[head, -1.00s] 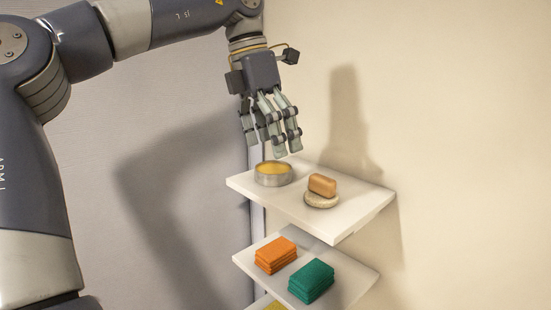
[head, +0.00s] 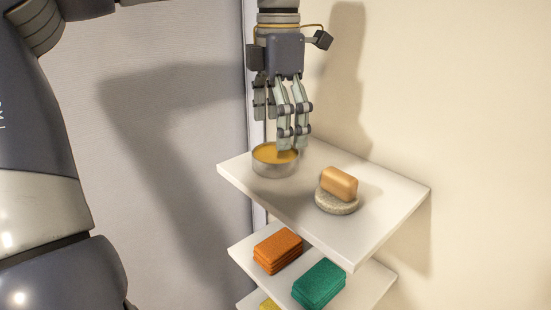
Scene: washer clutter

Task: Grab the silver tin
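The silver tin (head: 272,169) is a low round metal tin with a yellow-orange content. It stands upright on the top white shelf, near its back left edge. My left gripper (head: 278,132) hangs fingers-down just above the tin. Its fingers are spread apart and hold nothing. The two nearer fingertips overlap the tin's right rim in the picture; whether they touch it I cannot tell. Part of the rim is hidden behind these fingers. My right gripper is out of view.
A tan soap bar (head: 340,183) rests on a round stone-like dish (head: 337,203) to the tin's right on the top shelf (head: 385,218). A lower shelf holds orange cloths (head: 277,252) and green cloths (head: 319,284). A wall stands close behind the shelves.

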